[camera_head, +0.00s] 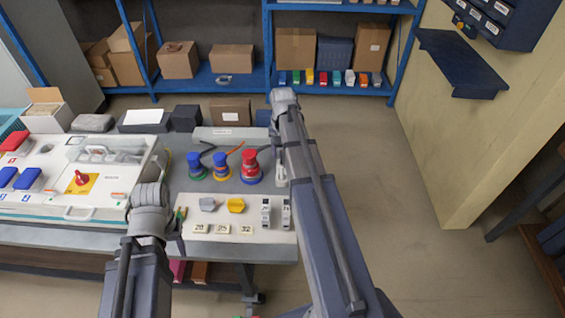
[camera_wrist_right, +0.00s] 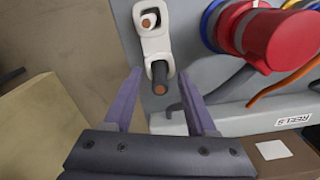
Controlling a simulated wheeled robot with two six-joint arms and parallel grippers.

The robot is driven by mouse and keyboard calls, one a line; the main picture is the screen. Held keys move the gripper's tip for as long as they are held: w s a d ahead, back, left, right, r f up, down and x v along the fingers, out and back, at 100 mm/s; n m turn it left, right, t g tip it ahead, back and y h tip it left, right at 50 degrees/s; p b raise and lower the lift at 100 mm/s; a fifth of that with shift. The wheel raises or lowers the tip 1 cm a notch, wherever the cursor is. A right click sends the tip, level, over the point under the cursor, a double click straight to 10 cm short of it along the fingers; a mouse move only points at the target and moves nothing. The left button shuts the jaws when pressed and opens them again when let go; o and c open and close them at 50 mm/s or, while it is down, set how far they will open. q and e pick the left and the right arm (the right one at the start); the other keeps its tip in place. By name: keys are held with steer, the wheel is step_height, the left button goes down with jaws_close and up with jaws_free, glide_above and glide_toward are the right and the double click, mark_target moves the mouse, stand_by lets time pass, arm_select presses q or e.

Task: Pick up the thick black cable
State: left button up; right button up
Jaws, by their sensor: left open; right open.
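A short, thick black cable end (camera_wrist_right: 160,78) with a copper core sits in the lower hole of a white holder (camera_wrist_right: 153,45). It lies between the two fingers of my right gripper (camera_wrist_right: 159,74), which is open with gaps on both sides. My left gripper (camera_head: 180,226) is open and empty over the front of the table, left of the small labelled tiles.
A red reel (camera_wrist_right: 275,35) stands close right of the holder in the right wrist view. Dark and orange cables (camera_wrist_right: 285,85) run past it. A cardboard box (camera_head: 230,111) stands behind the table.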

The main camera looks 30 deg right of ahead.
jaws_close()
stand_by(0.4)
steer(key=shift+r, duration=0.1)
step_height(320, 180, up, 10)
steer(key=p, duration=1)
steer(key=shift+s, duration=0.1)
